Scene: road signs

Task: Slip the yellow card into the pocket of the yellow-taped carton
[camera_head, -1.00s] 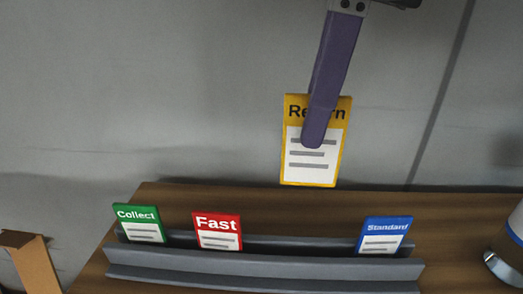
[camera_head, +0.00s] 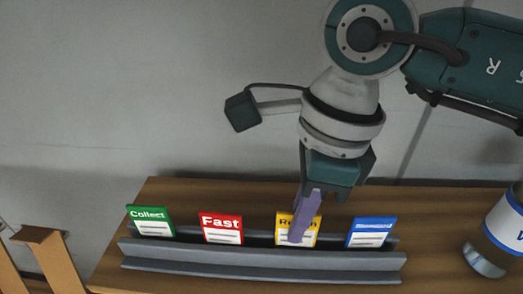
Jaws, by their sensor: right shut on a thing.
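The yellow card (camera_head: 284,232), headed "Return" and partly covered, is in line with the other cards at the grey rack. My right gripper (camera_head: 304,232) comes down from above and is shut on this card, one purple finger across its front. The card's lower edge is at the rack's slot; I cannot tell whether it rests in it. The yellow-taped carton cannot be made out. Only brown cardboard-like pieces (camera_head: 52,262) show at the lower left, with no tape or pocket visible. My left gripper is not in view.
The grey rack (camera_head: 262,264) on the wooden table (camera_head: 200,190) holds a green "Collect" card (camera_head: 150,221), a red "Fast" card (camera_head: 221,229) and a blue card (camera_head: 371,232). A cylindrical container (camera_head: 505,235) stands at the right edge. A grey surface lies behind the table.

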